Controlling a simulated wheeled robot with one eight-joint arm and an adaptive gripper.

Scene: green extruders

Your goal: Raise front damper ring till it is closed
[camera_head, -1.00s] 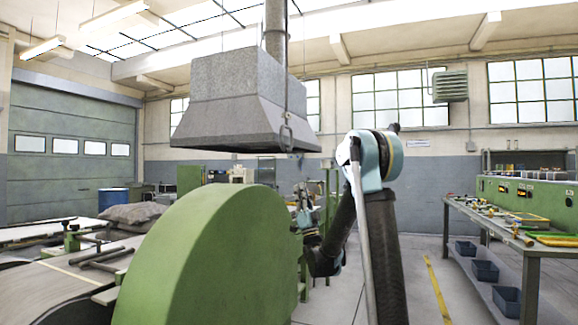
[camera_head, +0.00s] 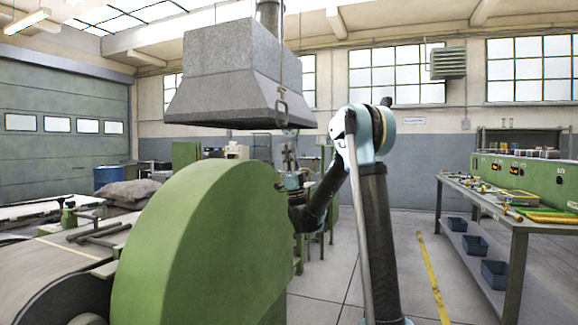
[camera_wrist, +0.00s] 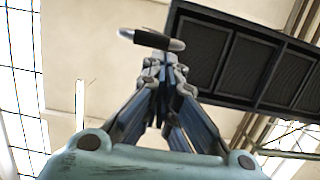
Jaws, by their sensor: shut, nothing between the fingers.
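The damper ring (camera_head: 281,106) is a grey pull ring hanging on a thin line at the front right of the grey extraction hood (camera_head: 228,90). In the wrist view, a bar with a dark grip and pale metal ends, apparently the ring (camera_wrist: 152,40) seen from below, lies just beyond my fingertips. My gripper (camera_head: 288,143) points up below the ring, partly hidden behind the green machine. In the wrist view my gripper (camera_wrist: 163,72) has its fingers together with nothing between them. A gap seems to remain between fingertips and ring; contact cannot be told.
The large green rounded machine guard (camera_head: 205,245) stands in front, left of my arm. The hood's dark slatted underside (camera_wrist: 250,62) is overhead in the wrist view. A workbench (camera_head: 500,205) with tools stands at right. The floor between is open.

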